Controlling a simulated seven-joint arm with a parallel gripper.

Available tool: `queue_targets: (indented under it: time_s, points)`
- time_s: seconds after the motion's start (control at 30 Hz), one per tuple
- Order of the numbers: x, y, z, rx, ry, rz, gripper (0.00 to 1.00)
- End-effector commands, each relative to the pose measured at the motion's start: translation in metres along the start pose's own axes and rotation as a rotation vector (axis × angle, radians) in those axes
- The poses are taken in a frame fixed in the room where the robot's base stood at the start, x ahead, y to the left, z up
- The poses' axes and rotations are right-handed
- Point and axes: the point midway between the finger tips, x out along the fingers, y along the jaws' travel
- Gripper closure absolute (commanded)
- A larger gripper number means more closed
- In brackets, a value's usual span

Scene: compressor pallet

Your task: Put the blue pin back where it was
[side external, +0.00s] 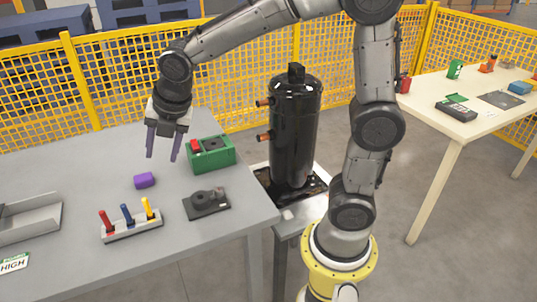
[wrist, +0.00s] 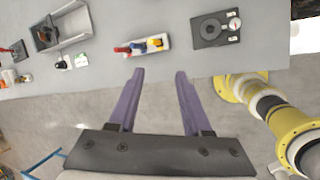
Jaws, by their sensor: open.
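The blue pin (side external: 126,214) stands upright in a pale rack (side external: 133,233), between a red pin (side external: 105,221) and a yellow pin (side external: 149,208). In the wrist view the blue pin (wrist: 138,46) shows in the middle of the rack, with the red pin on the left and the yellow pin on the right. My gripper (side external: 163,157) has purple fingers, spread apart with nothing between them. It hangs above the table, behind and higher than the rack. In the wrist view the fingertips (wrist: 160,73) point toward the rack.
A purple block (side external: 144,180) lies between my gripper and the rack. A green box (side external: 222,160) and a dark plate with a round part (side external: 206,204) are to the right. A grey tray (side external: 30,222) is at left. A black compressor (side external: 294,135) stands beyond the table's right edge.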

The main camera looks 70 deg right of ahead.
Motion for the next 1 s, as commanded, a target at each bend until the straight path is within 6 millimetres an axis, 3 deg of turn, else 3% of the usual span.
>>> queue_targets:
  time_s: [0.1,0.3,0.6,0.8,1.0]
  points:
    - [-0.034,-0.034,-0.001,0.351,-0.001,0.017,0.51]
    - [-0.073,-0.092,-0.012,0.938,0.014,0.037,0.51]
    - [-0.101,-0.172,-0.042,1.737,0.059,0.053,0.51]
    - [-0.104,-0.196,-0.054,2.002,0.08,0.051,0.51]
    - [-0.104,-0.2,-0.056,2.048,0.083,0.048,0.51]
